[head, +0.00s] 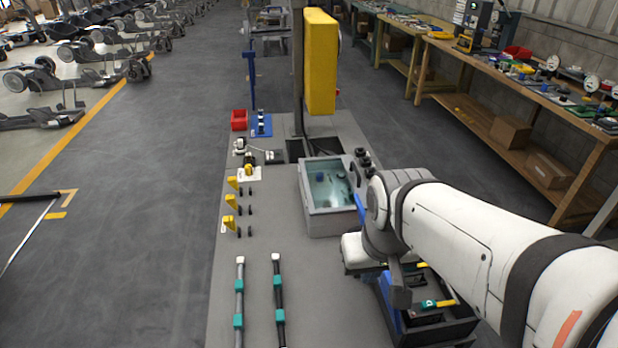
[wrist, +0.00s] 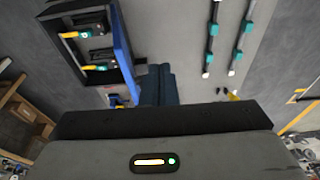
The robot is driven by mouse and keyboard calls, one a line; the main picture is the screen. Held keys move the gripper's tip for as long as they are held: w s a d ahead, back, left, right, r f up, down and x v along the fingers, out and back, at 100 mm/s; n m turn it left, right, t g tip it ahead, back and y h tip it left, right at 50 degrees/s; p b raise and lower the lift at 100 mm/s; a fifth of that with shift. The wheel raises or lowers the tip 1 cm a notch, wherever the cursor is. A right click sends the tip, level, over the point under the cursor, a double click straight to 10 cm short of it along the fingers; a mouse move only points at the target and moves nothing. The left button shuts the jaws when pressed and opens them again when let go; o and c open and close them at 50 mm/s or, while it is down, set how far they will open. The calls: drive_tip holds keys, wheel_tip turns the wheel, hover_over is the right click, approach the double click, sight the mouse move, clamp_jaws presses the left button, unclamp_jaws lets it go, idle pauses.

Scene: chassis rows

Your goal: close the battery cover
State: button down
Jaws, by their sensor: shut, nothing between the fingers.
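The battery cover (wrist: 124,50) is a blue panel with a dark frame, standing raised along one long edge of the black battery box (wrist: 110,73) in the wrist view. The box is open, and batteries with yellow and teal parts show inside. In the head view a strip of the blue cover (head: 386,292) shows at the left side of the box (head: 440,333); my arm hides much of both. My gripper (wrist: 161,70) is shut and empty. In the wrist view its dark fingers are on the cover's outer side, near its lower end; I cannot tell whether they touch.
A long wooden workbench (head: 560,115) runs along the right.

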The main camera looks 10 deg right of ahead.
drive_tip(key=shift+s+a, duration=0.1)
drive_tip(key=shift+a, duration=0.05)
drive_tip(key=shift+r, duration=0.1)
drive_tip(key=w+a+g+h+p, duration=0.1)
drive_tip(key=w+a+h+p, duration=0.15)
drive_tip(key=w+a, duration=0.35)
drive_tip(key=w+a+g+h+p, duration=0.2)
drive_tip(key=w+a+p, duration=0.15)
drive_tip(key=w, duration=0.45)
drive_tip(key=d+f+p, duration=0.2)
drive_tip(key=d+f, duration=0.6)
drive_tip(key=shift+f, duration=0.25)
